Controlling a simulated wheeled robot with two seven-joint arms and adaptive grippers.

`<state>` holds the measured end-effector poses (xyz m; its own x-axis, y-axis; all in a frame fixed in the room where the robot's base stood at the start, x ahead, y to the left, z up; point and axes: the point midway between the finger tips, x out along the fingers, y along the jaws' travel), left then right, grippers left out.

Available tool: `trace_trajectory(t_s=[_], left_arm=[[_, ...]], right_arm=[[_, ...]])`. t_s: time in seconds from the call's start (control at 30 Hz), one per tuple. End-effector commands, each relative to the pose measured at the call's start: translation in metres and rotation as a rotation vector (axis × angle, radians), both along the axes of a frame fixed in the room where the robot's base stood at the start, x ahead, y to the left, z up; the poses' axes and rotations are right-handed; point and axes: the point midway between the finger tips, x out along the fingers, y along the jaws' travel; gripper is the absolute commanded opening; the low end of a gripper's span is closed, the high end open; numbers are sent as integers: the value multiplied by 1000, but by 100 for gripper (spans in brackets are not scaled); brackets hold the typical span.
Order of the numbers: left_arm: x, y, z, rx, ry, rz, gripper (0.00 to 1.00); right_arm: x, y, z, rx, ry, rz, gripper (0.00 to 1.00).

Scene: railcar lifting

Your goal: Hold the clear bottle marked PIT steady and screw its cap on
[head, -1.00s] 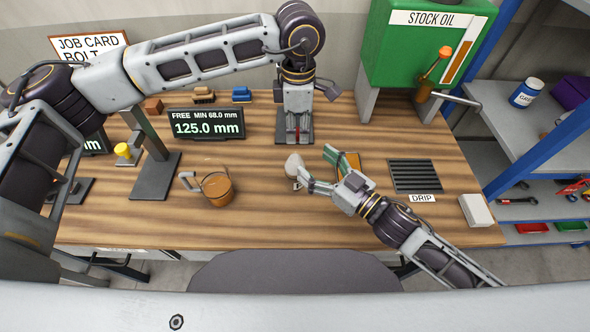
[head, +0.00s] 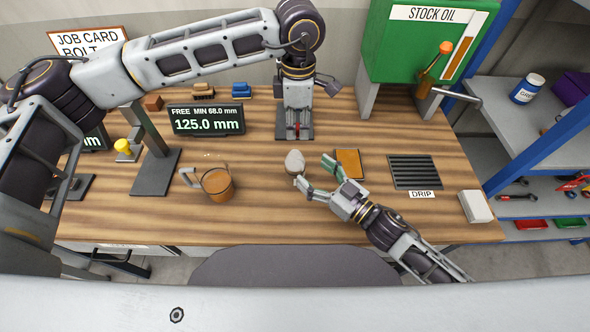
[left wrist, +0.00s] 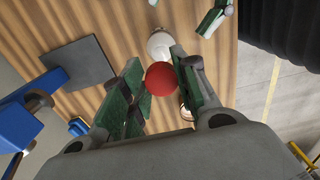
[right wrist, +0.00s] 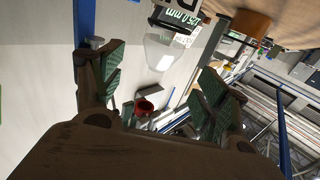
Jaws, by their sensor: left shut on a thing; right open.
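A pale, whitish rounded thing, which I take for the clear bottle (head: 295,161), stands on the table in the middle of the head view. No marking on it can be read. It also shows in the left wrist view (left wrist: 160,44) and as a translucent shape in the right wrist view (right wrist: 166,52). My left gripper (head: 297,132), behind it, is shut on a red round thing (left wrist: 160,78), seemingly the cap, apart from the bottle. My right gripper (head: 316,172) is open, its fingertips close to the bottle's right and near side. Contact cannot be told.
A brown pitcher (head: 217,184) stands left of the bottle. An orange pad (head: 349,164) and a dark drip grate (head: 414,172) lie to the right, with a white block (head: 476,207) beyond. A display (head: 206,119) and a stand base (head: 154,173) are at left. The table's front middle is clear.

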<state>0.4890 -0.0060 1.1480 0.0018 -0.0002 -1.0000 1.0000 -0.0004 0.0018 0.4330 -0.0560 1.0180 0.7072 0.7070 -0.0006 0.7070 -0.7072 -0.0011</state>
Motion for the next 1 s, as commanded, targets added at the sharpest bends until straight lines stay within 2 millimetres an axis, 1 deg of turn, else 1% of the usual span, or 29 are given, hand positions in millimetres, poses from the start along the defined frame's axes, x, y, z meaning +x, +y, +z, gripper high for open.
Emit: trace_trajectory(t_s=[0.27, 1.0], left_arm=[[0, 0, 0, 0, 0, 0, 19], [0, 0, 0, 0, 0, 0, 19]], right_arm=[[0, 0, -26, -1, 1, -1, 74], [33, 32, -23, 1, -2, 0, 74]])
